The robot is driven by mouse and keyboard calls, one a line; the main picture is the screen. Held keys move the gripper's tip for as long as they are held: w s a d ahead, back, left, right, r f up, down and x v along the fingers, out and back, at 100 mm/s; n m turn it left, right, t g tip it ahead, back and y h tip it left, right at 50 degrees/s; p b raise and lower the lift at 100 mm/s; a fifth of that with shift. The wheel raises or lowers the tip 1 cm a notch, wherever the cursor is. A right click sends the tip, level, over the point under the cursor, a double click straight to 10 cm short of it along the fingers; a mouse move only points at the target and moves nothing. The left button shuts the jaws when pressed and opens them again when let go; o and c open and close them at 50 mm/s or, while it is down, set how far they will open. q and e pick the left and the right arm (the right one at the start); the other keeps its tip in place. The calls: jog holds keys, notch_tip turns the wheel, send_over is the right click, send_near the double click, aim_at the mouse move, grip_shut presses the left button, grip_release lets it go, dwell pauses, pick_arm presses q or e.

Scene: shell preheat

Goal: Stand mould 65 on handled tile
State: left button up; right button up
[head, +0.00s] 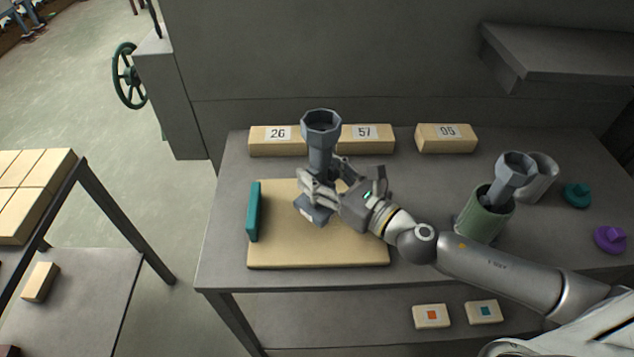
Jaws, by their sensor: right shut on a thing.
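A blue-grey mould (320,130) with a faceted open cup on top, a narrower stem and a block-like foot is over the handled tile. My right gripper (320,182) is shut around its lower stem. The mould is roughly upright, slightly tilted. A pale label on its foot is partly hidden and too small to read. The handled tile (290,252) is a flat beige slab with a teal handle (253,212) along its left edge. I cannot tell whether the foot touches the tile. My left gripper is not in view.
A green canister (474,222) holds another grey mould-like piece (512,172) at right, beside a grey cylinder. Teal and purple knobbed pieces lie at far right.

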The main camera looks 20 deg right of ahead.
jog(key=shift+w+a+f, duration=0.2)
jog(key=shift+w+f, duration=0.1)
jog(key=shift+f, duration=0.05)
jog(key=shift+f+b, duration=0.4)
jog(key=shift+f, duration=1.2)
jog(key=shift+f, duration=0.2)
jog(key=o, duration=1.4)
jog(key=shift+c, duration=0.2)
